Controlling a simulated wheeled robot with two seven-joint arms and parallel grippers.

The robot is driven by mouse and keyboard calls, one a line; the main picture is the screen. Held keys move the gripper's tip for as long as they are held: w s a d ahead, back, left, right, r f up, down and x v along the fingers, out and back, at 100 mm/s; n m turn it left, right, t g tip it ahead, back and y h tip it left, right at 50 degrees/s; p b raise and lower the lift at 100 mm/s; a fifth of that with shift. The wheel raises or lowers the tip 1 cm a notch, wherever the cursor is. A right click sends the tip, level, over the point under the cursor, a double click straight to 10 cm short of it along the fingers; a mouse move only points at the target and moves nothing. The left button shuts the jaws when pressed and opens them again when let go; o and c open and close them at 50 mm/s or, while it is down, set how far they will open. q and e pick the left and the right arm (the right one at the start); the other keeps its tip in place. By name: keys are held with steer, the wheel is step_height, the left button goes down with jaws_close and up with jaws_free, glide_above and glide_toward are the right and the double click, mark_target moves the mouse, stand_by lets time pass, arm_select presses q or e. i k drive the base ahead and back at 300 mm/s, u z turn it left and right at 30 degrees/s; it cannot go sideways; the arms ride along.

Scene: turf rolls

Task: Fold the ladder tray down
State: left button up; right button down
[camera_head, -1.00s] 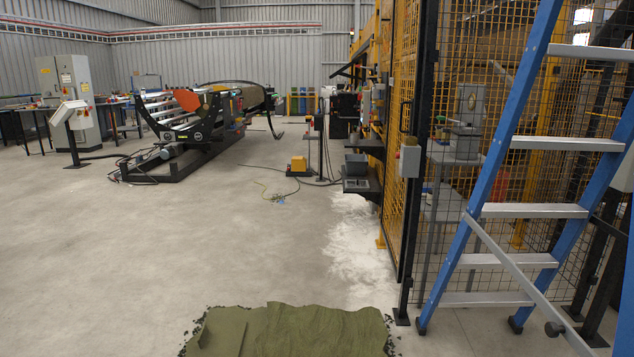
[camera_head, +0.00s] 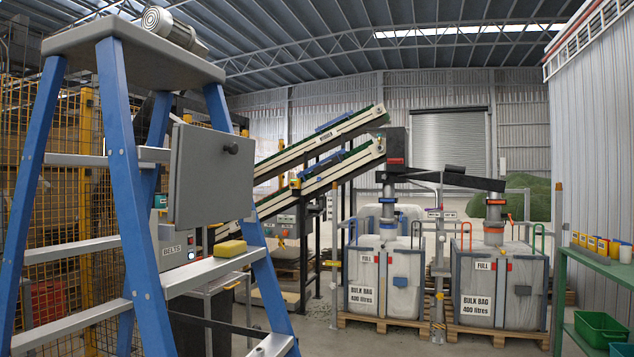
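The blue stepladder (camera_head: 127,175) stands at the left, close to me, with grey steps and a grey top (camera_head: 115,42). Its tray looks to be the grey square panel (camera_head: 211,174) just below the top, between the blue legs. The panel stands upright with its flat face towards me and a dark round knob (camera_head: 231,149) near its upper right. Its hinge and catch cannot be made out. Neither of my grippers shows in the head view.
Bulk bags (camera_head: 384,280) on pallets stand beyond, right of centre. A green shelf (camera_head: 600,262) is at the right edge. Yellow mesh fencing (camera_head: 60,200) stands behind the ladder.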

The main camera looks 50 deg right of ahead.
mark_target(211, 172)
steer(key=z, duration=1.2)
steer(key=k, duration=0.4)
steer(key=u, duration=0.3)
steer(key=i, duration=0.8)
steer(key=u, duration=0.45)
